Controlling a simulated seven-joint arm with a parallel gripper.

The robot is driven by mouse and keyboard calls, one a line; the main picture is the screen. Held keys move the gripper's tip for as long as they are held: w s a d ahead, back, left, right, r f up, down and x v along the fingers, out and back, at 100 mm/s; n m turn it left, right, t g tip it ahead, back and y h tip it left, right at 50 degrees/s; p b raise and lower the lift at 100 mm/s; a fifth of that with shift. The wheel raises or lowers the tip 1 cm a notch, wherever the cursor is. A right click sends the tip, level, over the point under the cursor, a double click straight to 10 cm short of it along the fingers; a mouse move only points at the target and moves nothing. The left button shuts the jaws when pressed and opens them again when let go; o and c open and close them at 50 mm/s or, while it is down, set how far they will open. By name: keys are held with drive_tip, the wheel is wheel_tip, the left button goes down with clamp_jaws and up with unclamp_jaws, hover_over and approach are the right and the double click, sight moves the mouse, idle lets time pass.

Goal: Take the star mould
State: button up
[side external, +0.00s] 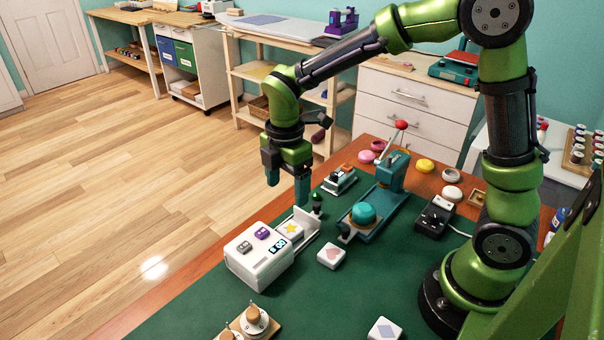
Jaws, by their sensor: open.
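A small white block with a yellow star (290,229), which looks like the star mould, sits at the right end of the white machine (258,256) with a display reading 00. My gripper (287,192) is open and empty, pointing down above and behind the star block, apart from it. A white block with a pink heart (331,256) lies on the green mat to the right of the machine. Another white block with a blue diamond (384,330) lies at the front edge of the picture, partly cut off.
A teal press (374,204) with a red-knobbed lever stands right of the machine. A small metal device (340,180) and a dark box (435,215) stand on the green mat (330,300). Wooden-knobbed pieces (252,318) stand at the front. The mat's front middle is clear.

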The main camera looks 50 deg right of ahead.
hover_over(291, 228)
drive_tip(key=f, duration=0.6)
drive_tip(key=shift+w+a, duration=0.1)
drive_tip(key=shift+w, duration=0.15)
drive_tip(key=f, duration=0.5)
drive_tip(key=shift+s+f, duration=0.15)
drive_tip(key=shift+s, duration=0.1)
drive_tip(key=c, duration=1.2)
